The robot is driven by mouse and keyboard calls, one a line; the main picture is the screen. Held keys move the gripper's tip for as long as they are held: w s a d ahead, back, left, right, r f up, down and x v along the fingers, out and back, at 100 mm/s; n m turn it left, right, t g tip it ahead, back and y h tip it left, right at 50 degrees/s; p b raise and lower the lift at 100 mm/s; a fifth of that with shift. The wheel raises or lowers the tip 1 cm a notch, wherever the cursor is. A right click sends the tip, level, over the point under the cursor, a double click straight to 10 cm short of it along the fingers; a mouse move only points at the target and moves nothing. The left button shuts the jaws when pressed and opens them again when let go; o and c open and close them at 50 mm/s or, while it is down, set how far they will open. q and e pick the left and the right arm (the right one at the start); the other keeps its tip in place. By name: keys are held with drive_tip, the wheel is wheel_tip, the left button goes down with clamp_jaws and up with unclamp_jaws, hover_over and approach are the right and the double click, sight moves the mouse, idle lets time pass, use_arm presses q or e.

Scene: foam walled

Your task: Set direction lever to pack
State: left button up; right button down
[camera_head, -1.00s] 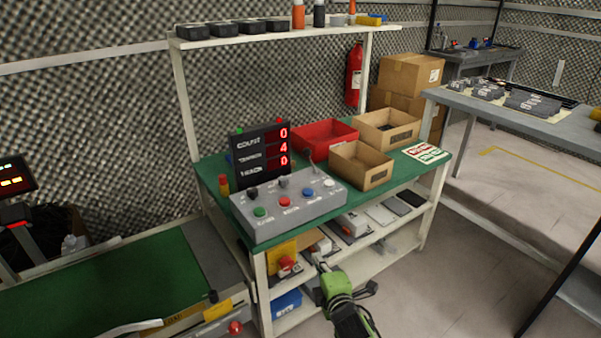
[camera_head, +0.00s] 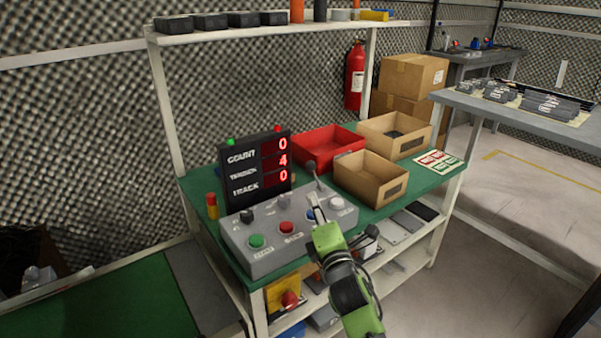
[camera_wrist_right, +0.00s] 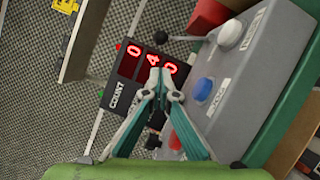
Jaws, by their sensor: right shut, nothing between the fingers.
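The direction lever (camera_head: 312,170), a thin stick with a dark knob, stands up at the back right of the grey control box (camera_head: 275,259). In the right wrist view the lever (camera_wrist_right: 162,38) points left from the box, with its knob beyond the fingertips. My right gripper (camera_head: 317,208) is shut and empty, over the box front near the blue button and in front of the lever. In the right wrist view its fingers (camera_wrist_right: 160,80) meet, apart from the lever. The lever's labels are not readable. My left gripper is not in view.
The box carries a green button (camera_head: 257,241), a red button (camera_head: 286,228), a white button (camera_head: 337,203) and dark knobs. A display (camera_head: 256,168) reads 0, 4, 0. A red bin (camera_head: 323,147) and cardboard bins (camera_head: 370,178) stand behind and right.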

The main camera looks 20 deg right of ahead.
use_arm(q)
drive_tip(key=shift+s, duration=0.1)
use_arm(e)
drive_tip(key=shift+s+r, duration=0.1)
drive_tip(key=shift+s, duration=0.05)
drive_tip(key=shift+w, duration=0.6)
drive_tip(key=w, duration=0.3)
drive_tip(key=w+r+b, duration=0.1)
drive_tip(key=w, duration=0.2)
drive_tip(key=w+b, duration=0.1)
drive_tip(key=w, duration=0.1)
drive_tip(key=shift+w+d+r, duration=0.15)
drive_tip(key=shift+w, duration=0.25)
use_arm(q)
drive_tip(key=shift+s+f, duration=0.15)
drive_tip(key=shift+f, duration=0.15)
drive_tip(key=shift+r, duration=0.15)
